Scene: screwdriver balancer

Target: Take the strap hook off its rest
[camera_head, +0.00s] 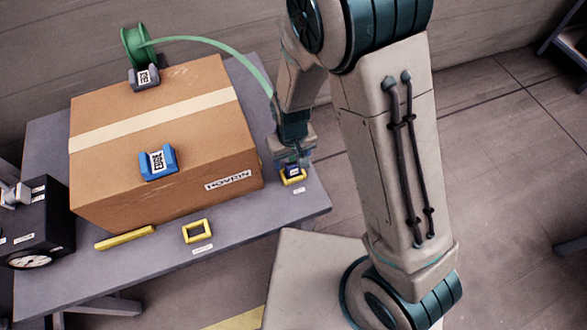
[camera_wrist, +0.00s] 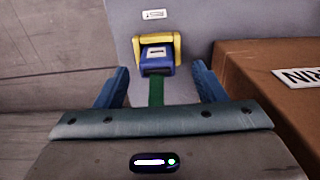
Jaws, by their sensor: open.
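The strap hook is a small dark blue piece (camera_head: 292,170) at the end of a green strap (camera_head: 215,47). It sits in a yellow rest (camera_head: 293,180) at the table's right side. In the wrist view the hook (camera_wrist: 157,62) lies against the yellow rest (camera_wrist: 178,42), with the green strap (camera_wrist: 156,92) running from it back toward me. My gripper (camera_head: 290,158) is just over the hook. In the wrist view its two blue fingers (camera_wrist: 158,85) are spread wide on either side of the strap, short of the hook. Nothing is between them but the strap.
A large cardboard box (camera_head: 160,165) fills the table (camera_head: 262,215) left of my gripper. A blue buckle (camera_head: 158,163) and a green strap reel (camera_head: 138,48) are on or behind it. A second yellow frame (camera_head: 198,231), a yellow bar (camera_head: 125,238) and a black gauge box (camera_head: 35,230) are nearby.

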